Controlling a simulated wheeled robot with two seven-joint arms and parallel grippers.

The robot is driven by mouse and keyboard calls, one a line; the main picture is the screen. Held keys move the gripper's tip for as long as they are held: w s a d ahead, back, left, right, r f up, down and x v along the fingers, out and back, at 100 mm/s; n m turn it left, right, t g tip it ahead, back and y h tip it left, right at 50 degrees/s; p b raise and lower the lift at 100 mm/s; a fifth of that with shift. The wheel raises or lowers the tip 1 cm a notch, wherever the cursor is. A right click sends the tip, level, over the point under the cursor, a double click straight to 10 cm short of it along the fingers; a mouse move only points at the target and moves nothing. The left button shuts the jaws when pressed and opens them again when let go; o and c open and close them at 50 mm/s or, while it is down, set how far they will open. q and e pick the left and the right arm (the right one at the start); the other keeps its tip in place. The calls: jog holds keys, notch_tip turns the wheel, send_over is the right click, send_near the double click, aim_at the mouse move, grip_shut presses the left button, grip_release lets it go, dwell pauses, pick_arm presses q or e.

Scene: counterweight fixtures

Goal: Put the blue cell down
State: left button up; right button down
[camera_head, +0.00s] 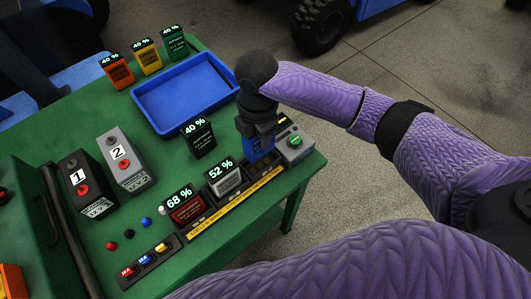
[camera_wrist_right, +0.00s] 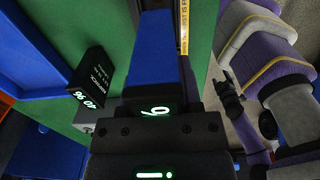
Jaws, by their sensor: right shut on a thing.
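My right gripper (camera_head: 257,125) is shut on the blue cell (camera_head: 259,147), pointing down over the right end of the green table. The blue cell is upright, close to the back of the dark rack (camera_head: 266,175); I cannot tell whether its lower end touches anything. In the right wrist view the blue cell (camera_wrist_right: 158,55) runs away from the jaws (camera_wrist_right: 158,130), with part of its lit display by them. The rack holds a red cell (camera_head: 186,208) reading 68 % and a grey cell (camera_head: 224,180) reading 52 %. My left gripper is out of view.
A grey box with a green button (camera_head: 295,142) stands right beside the blue cell. A black cell (camera_head: 199,139) stands to its left, and an empty blue tray (camera_head: 183,95) lies behind. Boxes 1 (camera_head: 87,182) and 2 (camera_head: 126,162) stand at left.

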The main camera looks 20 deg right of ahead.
aim_at(260, 151)
notch_tip(260, 151, down, 7)
jog(key=shift+r+b, duration=0.1)
jog(key=shift+b, duration=1)
jog(key=shift+r, duration=0.15)
jog(key=shift+c, duration=1.4)
grip_release()
notch_tip(260, 151, up, 11)
jog(key=p, duration=0.4)
jog(key=shift+r+p, duration=0.15)
jog(key=shift+p, duration=0.15)
jog(key=shift+r, duration=0.4)
